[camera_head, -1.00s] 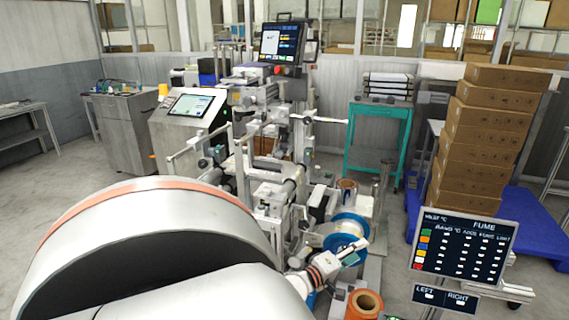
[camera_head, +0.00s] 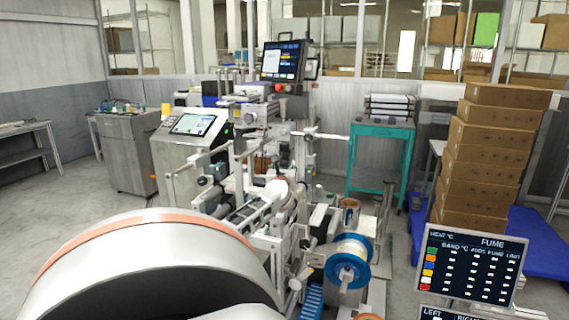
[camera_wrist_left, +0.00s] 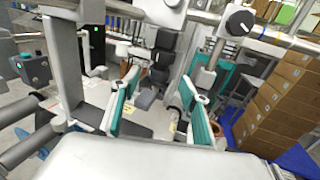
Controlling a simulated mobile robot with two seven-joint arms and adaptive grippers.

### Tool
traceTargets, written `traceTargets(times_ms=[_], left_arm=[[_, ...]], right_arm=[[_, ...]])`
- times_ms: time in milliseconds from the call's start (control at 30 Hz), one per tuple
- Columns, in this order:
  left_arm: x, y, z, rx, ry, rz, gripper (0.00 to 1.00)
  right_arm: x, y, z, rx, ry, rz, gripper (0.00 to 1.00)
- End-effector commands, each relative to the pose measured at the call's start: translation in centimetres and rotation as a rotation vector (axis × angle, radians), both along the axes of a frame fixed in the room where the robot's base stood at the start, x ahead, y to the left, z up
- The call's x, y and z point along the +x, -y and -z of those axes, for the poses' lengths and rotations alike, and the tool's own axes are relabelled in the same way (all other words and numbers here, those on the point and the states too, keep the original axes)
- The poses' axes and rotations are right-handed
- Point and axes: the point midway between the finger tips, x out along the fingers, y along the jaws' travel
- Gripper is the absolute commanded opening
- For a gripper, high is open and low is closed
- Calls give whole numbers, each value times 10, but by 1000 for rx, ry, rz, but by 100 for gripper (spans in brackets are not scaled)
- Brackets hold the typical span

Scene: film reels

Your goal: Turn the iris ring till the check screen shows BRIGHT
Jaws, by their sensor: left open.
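I cannot pick out the iris ring in either view. No screen reads BRIGHT legibly. A dark monitor (camera_head: 283,61) stands on top of the machine, with text too small to read. A console screen (camera_head: 192,124) is lit at the machine's left, also unreadable. My left gripper (camera_wrist_left: 157,88) shows in the left wrist view, with its two teal-padded fingers apart and nothing held between them. It is close to the machine, with a post and rollers to its left. In the head view its fingertips cannot be made out clearly. My right gripper is not in view.
A blue-flanged reel (camera_head: 348,262) is at the machine's front right. A dark board (camera_head: 472,264) headed FUME stands at the lower right. Stacked cartons (camera_head: 490,150) and a teal cart (camera_head: 380,150) stand behind. Open floor lies left, beside the grey cabinet (camera_head: 127,150).

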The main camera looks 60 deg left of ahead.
Motion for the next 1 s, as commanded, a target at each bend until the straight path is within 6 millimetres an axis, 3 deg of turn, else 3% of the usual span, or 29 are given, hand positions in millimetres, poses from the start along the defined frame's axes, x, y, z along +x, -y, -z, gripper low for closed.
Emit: traceTargets(times_ms=[233,433,967,1000], left_arm=[[15,-30,2,4,-5,-2,45],[23,-43,2,2,-4,-1,45],[27,-51,0,3,-4,1,45],[27,-51,0,3,-4,1,35]], right_arm=[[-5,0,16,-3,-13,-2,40],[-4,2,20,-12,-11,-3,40],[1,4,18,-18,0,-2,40],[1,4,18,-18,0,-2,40]])
